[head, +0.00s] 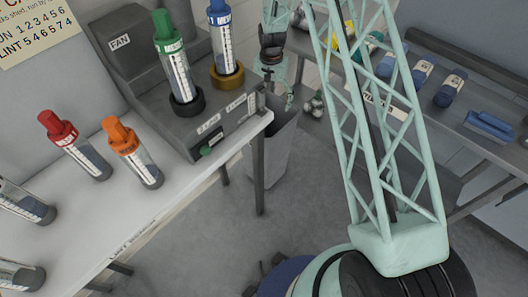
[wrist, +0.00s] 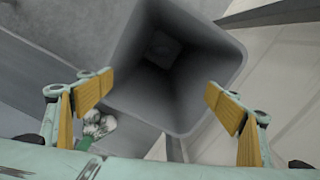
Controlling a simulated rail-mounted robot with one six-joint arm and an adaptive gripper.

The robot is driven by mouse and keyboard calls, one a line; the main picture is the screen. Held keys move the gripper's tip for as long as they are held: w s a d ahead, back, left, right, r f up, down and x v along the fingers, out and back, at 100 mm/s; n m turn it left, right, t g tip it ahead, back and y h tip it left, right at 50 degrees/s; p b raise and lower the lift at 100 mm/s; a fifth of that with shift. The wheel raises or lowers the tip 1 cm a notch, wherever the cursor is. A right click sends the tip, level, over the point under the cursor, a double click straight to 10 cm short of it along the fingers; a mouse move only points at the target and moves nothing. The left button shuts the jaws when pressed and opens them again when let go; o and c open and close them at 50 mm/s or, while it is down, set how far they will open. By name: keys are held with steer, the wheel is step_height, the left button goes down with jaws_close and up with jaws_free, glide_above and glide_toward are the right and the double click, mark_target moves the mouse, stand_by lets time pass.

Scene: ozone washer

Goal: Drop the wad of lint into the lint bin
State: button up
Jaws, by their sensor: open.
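The lint bin (head: 268,165) is a tall grey square bin standing on the floor beside the white bench. In the wrist view, I look down into its open mouth (wrist: 236,75). A pale greyish lump (wrist: 163,46) shows dimly at the bottom of the bin; it looks like lint, but the shadow hides its detail. My gripper (head: 287,92) is above the bin mouth. In the wrist view, its yellow-padded fingers (wrist: 158,92) are spread wide, one on each side of the opening, with nothing between them.
The grey machine (head: 215,125) with capped cylinders stands on the white bench (head: 150,205), close to the bin. A shelf (head: 470,140) with dark blue rolls is at the right.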

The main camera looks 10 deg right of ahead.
steer(key=shift+r, duration=0.1)
step_height(320, 180, up, 12)
stand_by(1.0)
stand_by(1.0)
steer(key=s+r+n+t, duration=0.1)
steer(key=s+r, duration=0.6)
steer(key=r, duration=0.5)
steer(key=s+r+n, duration=0.1)
steer(key=s+r, duration=0.6)
steer(key=r, duration=0.4)
steer(key=s+r+n+t, duration=0.1)
steer(key=s+r, duration=0.6)
steer(key=r, duration=0.5)
steer(key=s+r+n+t, duration=0.1)
steer(key=s+r, duration=0.3)
steer(key=s, duration=0.5)
steer(key=s+r+n, duration=0.1)
steer(key=s+r, duration=0.4)
steer(key=s, duration=0.4)
steer(key=s+n+t, duration=0.1)
steer(key=s, duration=1.6)
steer(key=shift+s, duration=0.4)
